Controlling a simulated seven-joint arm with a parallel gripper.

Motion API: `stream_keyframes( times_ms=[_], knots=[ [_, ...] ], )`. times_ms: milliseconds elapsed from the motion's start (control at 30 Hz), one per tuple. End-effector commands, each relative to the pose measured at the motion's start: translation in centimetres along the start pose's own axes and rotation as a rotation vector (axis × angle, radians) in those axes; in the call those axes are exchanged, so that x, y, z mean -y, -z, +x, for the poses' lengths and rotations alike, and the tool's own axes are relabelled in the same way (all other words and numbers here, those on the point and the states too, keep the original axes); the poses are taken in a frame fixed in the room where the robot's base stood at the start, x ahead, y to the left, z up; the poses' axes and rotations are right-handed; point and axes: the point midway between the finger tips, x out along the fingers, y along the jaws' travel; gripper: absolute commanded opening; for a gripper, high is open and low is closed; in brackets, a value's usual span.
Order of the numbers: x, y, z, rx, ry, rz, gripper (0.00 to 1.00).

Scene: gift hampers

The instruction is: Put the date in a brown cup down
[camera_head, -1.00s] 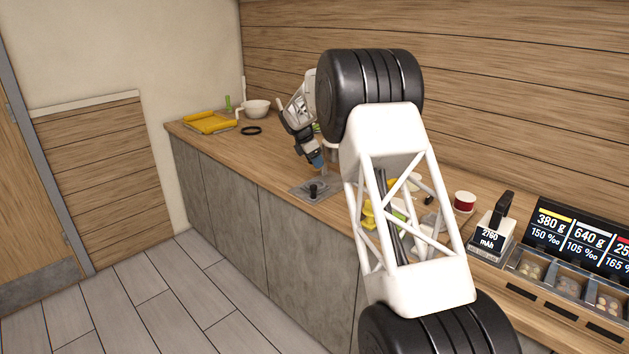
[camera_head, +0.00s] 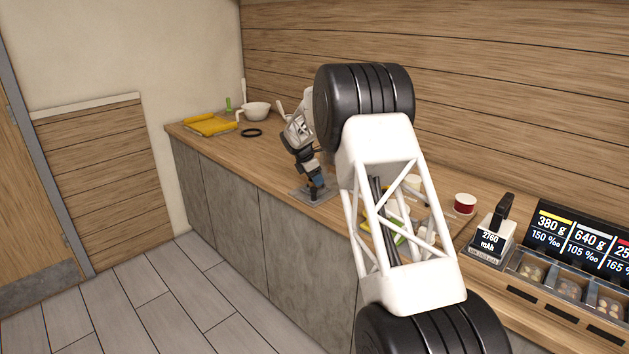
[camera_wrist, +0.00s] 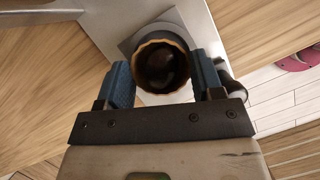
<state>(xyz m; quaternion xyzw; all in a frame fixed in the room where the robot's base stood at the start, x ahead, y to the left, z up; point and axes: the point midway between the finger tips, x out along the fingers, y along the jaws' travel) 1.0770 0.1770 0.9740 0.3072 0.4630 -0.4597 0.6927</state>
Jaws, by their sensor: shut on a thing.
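The brown cup (camera_wrist: 144,84) has a wavy tan rim and is seen from above in the wrist view. The date (camera_wrist: 163,66) is a dark, glossy shape inside it. My gripper (camera_wrist: 163,72) has its blue fingers on either side of the cup and is shut on it. Below the cup is a grey round disc on a pale metal plate (camera_wrist: 100,28). I cannot tell whether the cup touches the disc. In the head view my gripper (camera_head: 314,187) is low over the grey plate (camera_head: 328,197) at the counter's front edge; the cup cannot be made out there.
A black knob (camera_wrist: 234,86) is close to the right finger. My arm hides part of the counter.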

Motion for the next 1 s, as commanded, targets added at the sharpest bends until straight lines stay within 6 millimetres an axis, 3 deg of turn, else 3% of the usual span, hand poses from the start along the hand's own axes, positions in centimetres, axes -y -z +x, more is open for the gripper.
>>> stream_keyframes(
  times_ms=[133, 567, 600, 767, 1000],
  knots=[
    [0.01, 0.43, 1.02, 0.0, 0.0, 0.0, 0.34],
    [0.01, 0.54, 1.3, 0.0, 0.0, 0.0, 0.34],
    [0.0, 0.55, 1.33, 0.0, -0.001, 0.0, 0.62],
    [0.0, 0.54, 1.31, 0.0, -0.001, 0.0, 0.86],
    [0.01, 0.54, 1.31, 0.0, 0.0, 0.0, 0.86]
  ],
)
